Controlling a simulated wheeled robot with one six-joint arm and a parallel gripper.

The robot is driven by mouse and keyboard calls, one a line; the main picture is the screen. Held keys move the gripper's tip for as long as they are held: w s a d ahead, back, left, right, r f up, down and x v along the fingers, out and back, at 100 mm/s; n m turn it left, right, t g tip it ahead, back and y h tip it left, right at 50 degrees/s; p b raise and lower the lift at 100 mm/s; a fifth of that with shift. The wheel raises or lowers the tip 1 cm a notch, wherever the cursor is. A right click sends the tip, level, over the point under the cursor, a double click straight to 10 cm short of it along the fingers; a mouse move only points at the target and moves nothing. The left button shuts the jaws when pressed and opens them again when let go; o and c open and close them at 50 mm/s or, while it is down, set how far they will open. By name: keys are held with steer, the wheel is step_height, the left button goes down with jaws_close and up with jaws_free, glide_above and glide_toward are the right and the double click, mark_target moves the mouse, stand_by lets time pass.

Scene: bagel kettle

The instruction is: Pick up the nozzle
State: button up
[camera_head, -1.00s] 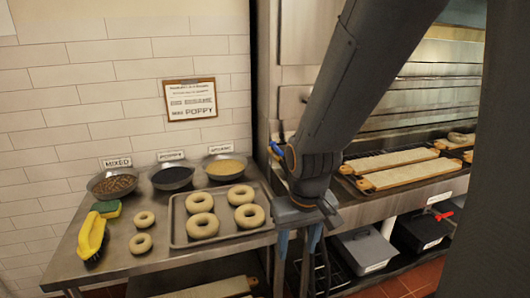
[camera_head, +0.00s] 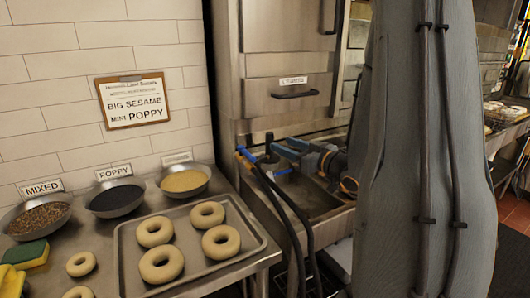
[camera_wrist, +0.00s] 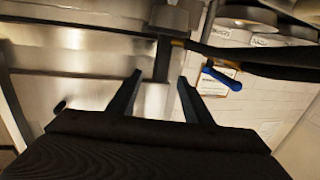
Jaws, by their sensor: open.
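A nozzle (camera_head: 245,153) with a blue end stands at the left side of the steel basin, beside dark hoses, in the head view. In the wrist view its blue lever (camera_wrist: 222,78) shows right of my gripper, on a long dark bar. A dark upright piece (camera_wrist: 162,60), seemingly part of the same fitting, appears between and beyond the fingertips. My gripper (camera_head: 274,160) is just right of the nozzle, fingers pointing left. In the wrist view my gripper (camera_wrist: 160,80) is open, with nothing visibly clamped. Whether the fingers touch the nozzle cannot be told.
A tray (camera_head: 128,250) of bagels lies on the steel counter at left, with bowls of mixed, poppy and sesame toppings (camera_head: 185,181) behind it. Dark hoses (camera_head: 292,215) hang in front of the basin (camera_head: 318,203). A steel cabinet (camera_head: 285,70) stands behind.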

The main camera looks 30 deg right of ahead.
mark_target(273, 140)
steer(key=shift+w+r, duration=0.2)
steer(key=shift+w, duration=0.25)
steer(key=p+x, duration=0.1)
steer(key=x, duration=0.2)
steer(key=p+x, duration=0.1)
steer(key=x, duration=0.2)
steer(key=shift+a+f, duration=0.1)
steer(key=shift+a, duration=0.15)
steer(key=shift+w, duration=0.4)
jaws_close()
